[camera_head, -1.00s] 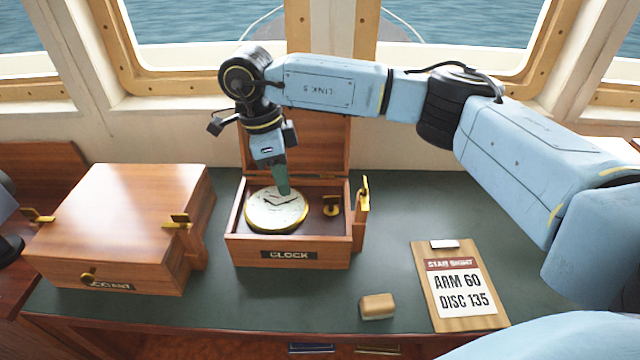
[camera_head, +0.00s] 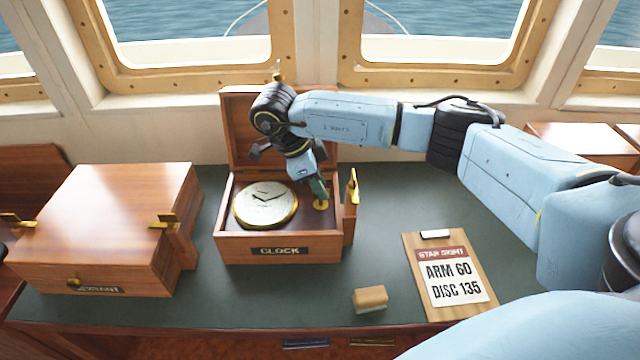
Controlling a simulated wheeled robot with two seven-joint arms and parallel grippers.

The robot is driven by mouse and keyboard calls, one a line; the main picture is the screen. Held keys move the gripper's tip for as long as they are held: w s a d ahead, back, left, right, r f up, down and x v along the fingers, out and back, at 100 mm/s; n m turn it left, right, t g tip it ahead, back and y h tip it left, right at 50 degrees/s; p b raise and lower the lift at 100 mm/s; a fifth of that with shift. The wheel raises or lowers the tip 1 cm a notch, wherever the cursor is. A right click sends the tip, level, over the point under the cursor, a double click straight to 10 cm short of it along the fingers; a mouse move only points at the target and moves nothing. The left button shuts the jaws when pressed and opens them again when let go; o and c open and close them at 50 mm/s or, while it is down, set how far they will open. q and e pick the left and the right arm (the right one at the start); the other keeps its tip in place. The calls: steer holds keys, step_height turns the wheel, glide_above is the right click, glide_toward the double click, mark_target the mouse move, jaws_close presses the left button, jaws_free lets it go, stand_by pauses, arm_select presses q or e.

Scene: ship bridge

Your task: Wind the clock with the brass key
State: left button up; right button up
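The clock (camera_head: 265,204) is a round white dial with a brass rim, lying face up in the left part of an open wooden box (camera_head: 283,246) labelled CLOCK. A small brass piece, apparently the key (camera_head: 321,204), is in the right part of the box. My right gripper (camera_head: 319,191) points down right above the brass piece, at or almost at it. Its fingers are seen edge-on, and I cannot tell whether they touch or grip it. The box lid (camera_head: 238,130) stands open behind, partly hidden by my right arm. My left gripper does not show.
A closed wooden box (camera_head: 110,215) with brass latches stands at the left. A small tan block (camera_head: 370,298) and a clipboard (camera_head: 449,275) reading ARM 60, DISC 135 lie at the front right. The green desk top (camera_head: 385,200) is bare right of the clock box.

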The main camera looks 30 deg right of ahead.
steer(key=shift+s+d+f, duration=0.1)
steer(key=shift+d+f, duration=0.1)
steer(key=shift+f, duration=0.3)
jaws_close()
